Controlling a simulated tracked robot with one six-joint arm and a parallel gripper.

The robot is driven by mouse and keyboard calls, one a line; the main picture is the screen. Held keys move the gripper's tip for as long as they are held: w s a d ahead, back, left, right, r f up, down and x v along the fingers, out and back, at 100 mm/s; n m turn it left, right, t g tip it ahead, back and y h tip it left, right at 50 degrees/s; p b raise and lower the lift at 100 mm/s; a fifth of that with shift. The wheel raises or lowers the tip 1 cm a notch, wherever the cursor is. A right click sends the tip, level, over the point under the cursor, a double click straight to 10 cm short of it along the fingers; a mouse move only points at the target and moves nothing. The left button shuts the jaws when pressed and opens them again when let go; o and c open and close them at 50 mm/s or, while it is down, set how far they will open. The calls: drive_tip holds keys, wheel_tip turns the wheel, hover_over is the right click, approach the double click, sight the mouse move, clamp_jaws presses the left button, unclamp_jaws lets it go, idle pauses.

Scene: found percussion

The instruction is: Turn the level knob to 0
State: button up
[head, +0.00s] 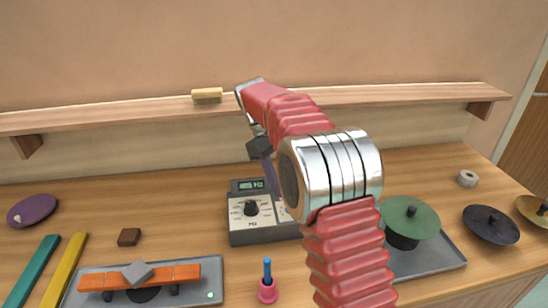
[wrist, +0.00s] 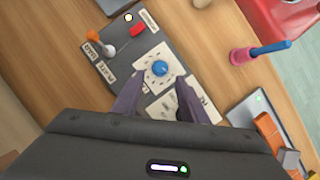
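The control box (head: 266,239) stands on the table, partly hidden by my arm in the head view. Its left part has a small display (head: 250,185) and a black knob (head: 251,208) on a cream dial plate. In the wrist view the box (wrist: 108,22) also shows a blue knob (wrist: 160,68) on a cream dial; I cannot read which knob's label says level. My gripper (wrist: 157,98) is above the box, its two dark fingers apart with nothing between them. The blue knob lies just beyond the fingertips, apparently untouched.
A pink cup with a blue stick (head: 268,290) stands in front. A tray with orange bars (head: 215,275) is left, a green cymbal (head: 411,215) right. A shelf (head: 420,94) runs behind.

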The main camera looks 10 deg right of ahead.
drive_tip(key=v, duration=0.7)
drive_tip(key=shift+w+r, duration=0.2)
drive_tip(key=shift+r, duration=0.15)
drive_tip(key=shift+a, duration=0.1)
drive_tip(key=s+d+r+m+t+y, duration=0.1)
drive_tip(key=s+d+r+m+t, duration=0.15)
drive_tip(key=s, duration=0.65)
drive_tip(key=s+d+r+m+t+y, duration=0.15)
drive_tip(key=s+r, duration=0.25)
drive_tip(key=s, duration=0.4)
drive_tip(key=s+f+m+t, duration=0.2)
drive_tip(key=s+f, duration=0.3)
drive_tip(key=s, duration=0.3)
drive_tip(key=s+f+m+t, duration=0.2)
drive_tip(key=s+f, duration=0.3)
drive_tip(key=s, duration=0.3)
drive_tip(key=shift+d+m+t+y, duration=0.15)
drive_tip(key=shift+m+t+y, duration=0.2)
drive_tip(key=shift+m, duration=0.25)
drive_tip(key=shift+s, duration=0.15)
drive_tip(key=shift+c, duration=1.1)
